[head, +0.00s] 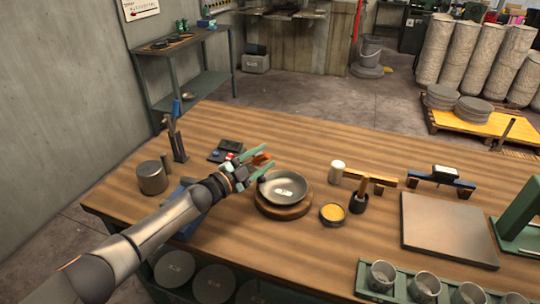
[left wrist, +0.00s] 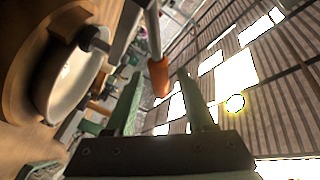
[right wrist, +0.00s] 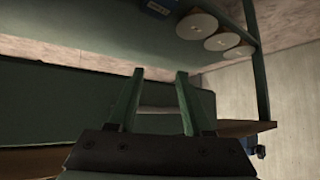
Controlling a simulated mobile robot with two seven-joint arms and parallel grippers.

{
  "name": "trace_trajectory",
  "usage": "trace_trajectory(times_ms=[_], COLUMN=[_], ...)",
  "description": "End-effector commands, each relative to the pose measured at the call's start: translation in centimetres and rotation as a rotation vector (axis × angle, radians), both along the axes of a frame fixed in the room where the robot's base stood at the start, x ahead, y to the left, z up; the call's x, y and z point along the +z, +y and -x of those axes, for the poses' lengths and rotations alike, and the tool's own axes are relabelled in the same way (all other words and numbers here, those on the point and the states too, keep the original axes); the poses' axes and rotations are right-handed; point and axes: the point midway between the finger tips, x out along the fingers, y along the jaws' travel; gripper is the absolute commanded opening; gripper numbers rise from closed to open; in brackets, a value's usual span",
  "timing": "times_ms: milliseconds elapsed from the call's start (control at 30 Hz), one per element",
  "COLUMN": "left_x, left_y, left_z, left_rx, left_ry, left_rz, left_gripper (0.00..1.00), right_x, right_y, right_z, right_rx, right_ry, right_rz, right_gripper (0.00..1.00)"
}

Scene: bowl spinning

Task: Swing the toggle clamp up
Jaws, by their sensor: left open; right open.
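The toggle clamp shows in the left wrist view as a metal lever with an orange handle (left wrist: 158,77). Its dark tip (left wrist: 95,40) is at the rim of the metal bowl (left wrist: 70,85). In the head view the bowl (head: 283,187) sits on a round wooden base (head: 284,210), and the orange handle (head: 262,159) is partly hidden by my gripper. My left gripper (head: 262,161) is open at the bowl's far left, with the handle's end between or just beyond its fingertips; contact is unclear. My right gripper (right wrist: 158,82) is open and empty, outside the head view.
A grey cylinder (head: 152,178) and a dark tool stand (head: 178,145) are left on the workbench (head: 330,260). A yellow-filled dish (head: 333,212), a mallet-like tool (head: 360,195) and a flat board (head: 448,228) are to the right. A cup rack (head: 365,270) lines the front.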

Motion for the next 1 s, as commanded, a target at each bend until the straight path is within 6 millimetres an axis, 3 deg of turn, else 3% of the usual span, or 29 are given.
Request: trace_trajectory(times_ms=[300, 733, 1000], left_x=[-0.1, 0.1, 0.0], left_y=[-1.8, -2.1, -2.1], left_z=[-1.9, -2.3, -2.2], left_rx=[-0.002, -0.001, -0.001], left_ry=[-0.001, 0.000, 0.000], left_rz=[0.001, 0.000, 0.000], left_gripper=[0.54, 0.54, 0.25], right_x=[-1.4, -1.4, -1.4], right_y=[0.0, 0.0, 0.0], right_z=[-0.1, -0.2, -0.2], right_rx=[0.001, 0.000, 0.000], right_ry=[-0.003, -0.004, -0.005], right_rz=[0.000, 0.000, 0.000], right_gripper=[0.50, 0.50, 0.50])
